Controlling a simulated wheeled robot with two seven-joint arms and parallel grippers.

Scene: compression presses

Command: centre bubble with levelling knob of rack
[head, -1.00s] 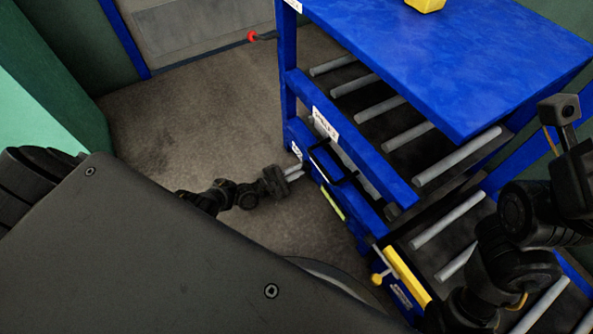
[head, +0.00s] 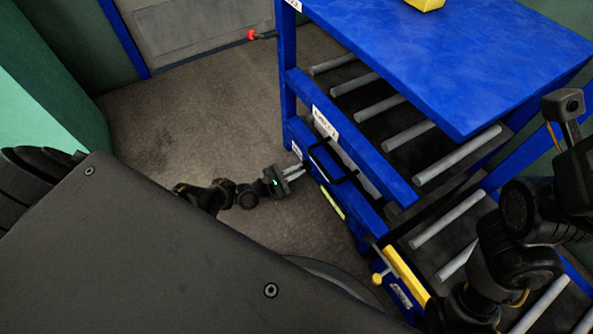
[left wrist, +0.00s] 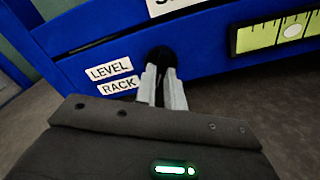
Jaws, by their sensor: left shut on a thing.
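The blue rack (head: 347,138) stands right of centre in the head view. In the left wrist view, its black levelling knob (left wrist: 162,56) sits beside the "LEVEL RACK" labels (left wrist: 113,76). My left gripper (head: 300,170) is shut on the knob; its grey fingers (left wrist: 162,75) hide part of it. The yellow-green bubble vial (left wrist: 256,38) is at the upper right of the left wrist view. Its pale bubble (left wrist: 292,31) lies right of the middle of the visible vial, whose right end meets the picture edge. In the head view the vial (head: 333,203) is too small to read.
The rack has grey rollers (head: 438,224), a black handle (head: 328,160) near my left gripper, and a yellow bar (head: 405,272) at lower right. My right arm crosses the right side. Grey floor (head: 190,120) is clear left of the rack.

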